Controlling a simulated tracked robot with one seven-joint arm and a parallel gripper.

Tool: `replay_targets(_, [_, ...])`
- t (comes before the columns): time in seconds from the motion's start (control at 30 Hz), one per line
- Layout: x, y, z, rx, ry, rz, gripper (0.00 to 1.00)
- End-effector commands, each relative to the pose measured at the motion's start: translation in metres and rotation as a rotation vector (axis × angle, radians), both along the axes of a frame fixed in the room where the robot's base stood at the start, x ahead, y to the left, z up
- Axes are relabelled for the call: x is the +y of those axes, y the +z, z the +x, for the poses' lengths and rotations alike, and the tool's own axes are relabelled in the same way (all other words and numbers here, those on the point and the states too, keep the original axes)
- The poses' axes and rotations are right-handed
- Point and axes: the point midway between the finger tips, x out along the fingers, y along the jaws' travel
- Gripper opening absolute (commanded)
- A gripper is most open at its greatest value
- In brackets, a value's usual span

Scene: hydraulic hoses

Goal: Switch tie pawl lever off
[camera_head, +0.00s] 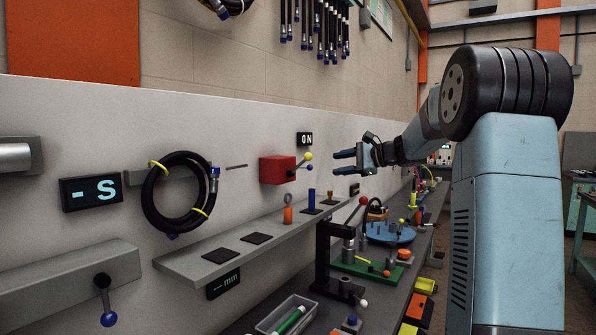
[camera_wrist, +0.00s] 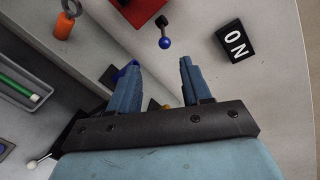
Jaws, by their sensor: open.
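The ON sign also shows there (camera_wrist: 235,42). My gripper (camera_head: 341,163) is open and empty, to the right of the lever. In the wrist view its fingers (camera_wrist: 159,64) stand apart, with the blue ball beyond their tips.
Below, a grey shelf (camera_head: 190,263) holds dark pads, an orange part (camera_head: 288,214) and a blue cylinder (camera_head: 311,199). A coiled black hose (camera_head: 150,205) hangs at left. A red-knobbed press (camera_head: 348,243) stands on the bench below my gripper.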

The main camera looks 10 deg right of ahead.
Motion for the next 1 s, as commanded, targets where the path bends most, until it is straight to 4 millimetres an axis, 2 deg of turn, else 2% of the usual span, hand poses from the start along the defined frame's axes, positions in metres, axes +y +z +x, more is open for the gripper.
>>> replay_targets(0.1, [-0.007, 0.001, 0.005, -0.003, -0.01, 0.021, 0.48])
replay_targets(0.27, [0.001, -0.002, 0.014, -0.003, -0.012, 0.023, 0.48])
replay_targets(0.8, [0.067, -0.022, 0.073, -0.003, -0.013, 0.021, 0.48])
replay_targets(1.0, [0.083, -0.027, 0.088, -0.002, -0.014, 0.021, 0.48])
